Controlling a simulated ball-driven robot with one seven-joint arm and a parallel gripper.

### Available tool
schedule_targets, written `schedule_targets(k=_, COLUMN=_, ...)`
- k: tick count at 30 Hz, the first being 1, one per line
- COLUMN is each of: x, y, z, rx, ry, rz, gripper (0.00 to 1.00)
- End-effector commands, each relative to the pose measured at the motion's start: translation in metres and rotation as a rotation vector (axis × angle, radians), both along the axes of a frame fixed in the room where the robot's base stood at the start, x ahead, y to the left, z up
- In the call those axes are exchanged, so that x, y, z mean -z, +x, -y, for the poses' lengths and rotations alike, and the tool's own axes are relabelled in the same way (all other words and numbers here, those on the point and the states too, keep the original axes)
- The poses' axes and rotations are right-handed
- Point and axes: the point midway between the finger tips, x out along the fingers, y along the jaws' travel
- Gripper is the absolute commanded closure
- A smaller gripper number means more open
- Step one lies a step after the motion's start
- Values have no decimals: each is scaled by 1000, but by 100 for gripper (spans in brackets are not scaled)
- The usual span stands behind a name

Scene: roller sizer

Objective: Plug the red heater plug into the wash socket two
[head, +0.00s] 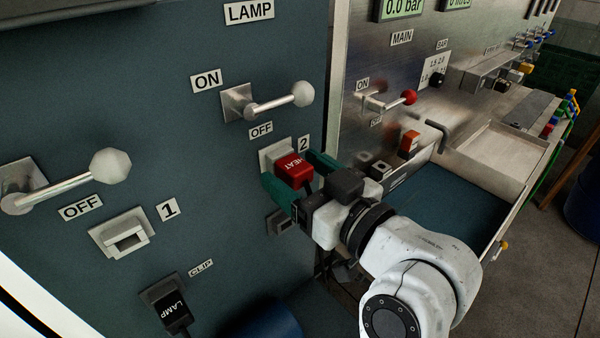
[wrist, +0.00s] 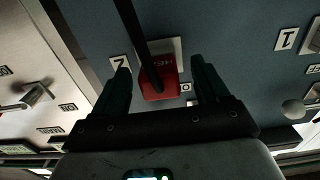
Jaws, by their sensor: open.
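The red heater plug (head: 294,170), marked HEAT, sits at the pale plate of wash socket two (head: 267,155), beside the label 2. It also shows in the wrist view (wrist: 159,86), with a dark cable running up from it across the picture. The plug appears to be against the socket plate (wrist: 170,46); how deep it is in cannot be told. My gripper (head: 295,172) is open, its green fingers on both sides of the plug. In the wrist view my gripper (wrist: 160,66) shows gaps between plug and fingers.
Socket one (head: 126,236) is empty at left. A black LAMP plug (head: 171,303) sits in a clip below. Levers (head: 268,102) and (head: 75,187) stick out from the blue panel. A steel panel with a red-knobbed lever (head: 408,97) and a tray stand at right.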

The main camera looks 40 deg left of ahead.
Motion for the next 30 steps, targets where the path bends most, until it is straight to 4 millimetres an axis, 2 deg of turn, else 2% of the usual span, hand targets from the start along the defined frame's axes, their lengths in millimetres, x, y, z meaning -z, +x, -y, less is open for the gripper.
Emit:
schedule_targets(k=8, x=1, y=0, z=5, rx=1, ry=0, rz=0, gripper=26)
schedule_targets(k=11, x=2, y=0, z=17, rx=4, ry=1, rz=1, gripper=26)
schedule_targets(k=21, x=3, y=-5, z=80, rx=4, ry=1, rz=1, gripper=26)
schedule_targets(k=25, x=2, y=-7, z=97, rx=2, ry=0, rz=0, gripper=26)
schedule_targets(k=30, x=1, y=-8, z=107, rx=0, ry=0, rz=0, gripper=26)
